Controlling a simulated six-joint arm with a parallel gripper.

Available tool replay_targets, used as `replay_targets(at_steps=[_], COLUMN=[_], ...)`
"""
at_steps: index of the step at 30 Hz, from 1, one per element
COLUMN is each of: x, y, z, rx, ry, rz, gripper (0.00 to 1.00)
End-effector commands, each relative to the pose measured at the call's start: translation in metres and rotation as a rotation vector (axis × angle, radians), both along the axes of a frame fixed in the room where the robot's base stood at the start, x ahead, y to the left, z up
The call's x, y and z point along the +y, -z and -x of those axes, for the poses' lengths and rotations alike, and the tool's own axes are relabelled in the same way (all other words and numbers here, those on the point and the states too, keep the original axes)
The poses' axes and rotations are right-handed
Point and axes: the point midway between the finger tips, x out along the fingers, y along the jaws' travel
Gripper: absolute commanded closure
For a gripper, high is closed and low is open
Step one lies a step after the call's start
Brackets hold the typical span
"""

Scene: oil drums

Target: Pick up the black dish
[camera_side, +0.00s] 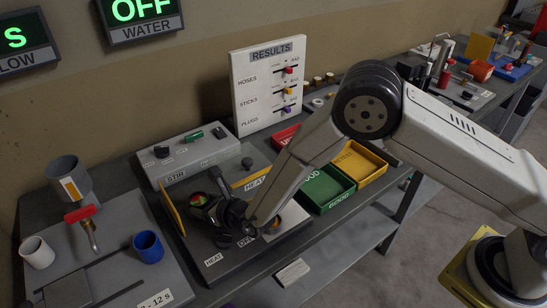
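A round black dish (198,199), with something green and red showing at its top, appears to be at the left part of the dark heating station (216,265). My gripper (226,208) is dark and reaches down from the right beside the dish. Its fingers blend with the dark dish and station. I cannot tell whether they touch the dish or are open or shut. Part of the station is hidden behind my gripper and wrist.
A stir box (185,153) stands behind the station, and a RESULTS board (268,82) farther back. Green (324,187) and yellow (360,166) bins lie to the right. A blue cup (148,247), white cup (38,252) and grey funnel (66,174) stand left.

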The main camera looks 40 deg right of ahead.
Motion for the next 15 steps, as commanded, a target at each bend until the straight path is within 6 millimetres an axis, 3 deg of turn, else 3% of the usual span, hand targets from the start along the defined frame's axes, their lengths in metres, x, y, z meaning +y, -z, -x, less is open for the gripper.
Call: replay_targets(at_steps=[1,2,15], x=[0.0,0.0,0.0], y=[-0.0002,-0.0002,-0.0063], z=[-0.0001,-0.0001,-0.0001], rx=[0.0,0.0,-0.001], ry=[0.0,0.0,0.0], rz=[0.0,0.0,0.0], gripper=[0.85,0.94,0.95])
